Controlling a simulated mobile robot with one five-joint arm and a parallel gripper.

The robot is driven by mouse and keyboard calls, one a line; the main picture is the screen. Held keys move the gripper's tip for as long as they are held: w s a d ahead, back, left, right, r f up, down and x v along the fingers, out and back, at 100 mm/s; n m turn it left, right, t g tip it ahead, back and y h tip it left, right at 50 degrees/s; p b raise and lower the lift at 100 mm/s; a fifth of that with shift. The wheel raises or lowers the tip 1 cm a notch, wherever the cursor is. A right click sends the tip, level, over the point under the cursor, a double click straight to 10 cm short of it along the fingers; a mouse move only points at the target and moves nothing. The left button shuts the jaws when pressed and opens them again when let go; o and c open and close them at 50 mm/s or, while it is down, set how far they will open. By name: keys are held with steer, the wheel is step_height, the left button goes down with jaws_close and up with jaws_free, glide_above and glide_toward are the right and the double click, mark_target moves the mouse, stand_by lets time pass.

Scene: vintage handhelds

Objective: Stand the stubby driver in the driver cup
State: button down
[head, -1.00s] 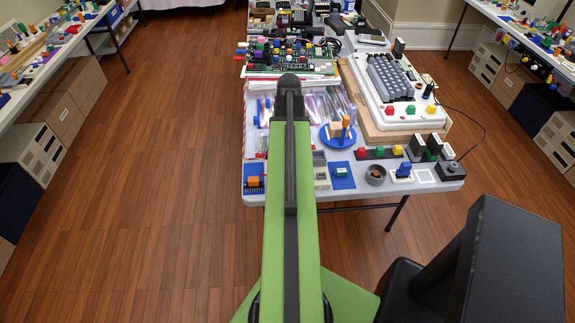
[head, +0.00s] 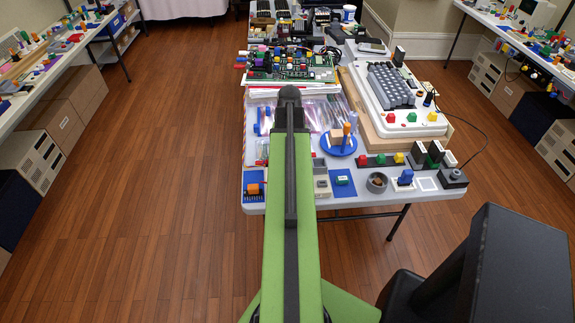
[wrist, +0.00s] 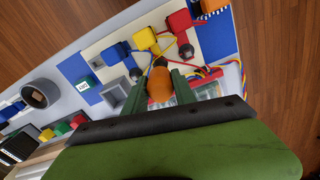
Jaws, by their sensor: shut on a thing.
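In the wrist view my gripper (wrist: 161,86) is shut on a short orange handle, which I take to be the stubby driver (wrist: 160,88). Its lower part is not clear. The driver cup looks to be the round grey cup (head: 377,182) near the front right of the table. In the wrist view the cup (wrist: 40,94) is at the left, well apart from my gripper, with its dark opening showing. In the head view my green arm hides the gripper and the driver.
A blue mat with a green block (head: 343,180) lies left of the cup, and a blue block (head: 405,176) stands right of it. A grey open box (wrist: 117,97) and wired coloured blocks (wrist: 146,38) are near my gripper. Black blocks stand at the right table corner.

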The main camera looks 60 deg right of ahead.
steer(key=shift+r+p, duration=2.55)
steer(key=s+d, duration=0.8)
steer(key=shift+s+d+r+p, duration=0.2)
steer(key=shift+d+r+p, duration=0.15)
steer(key=shift+r+p, duration=0.1)
steer(key=shift+f+b, duration=1.5)
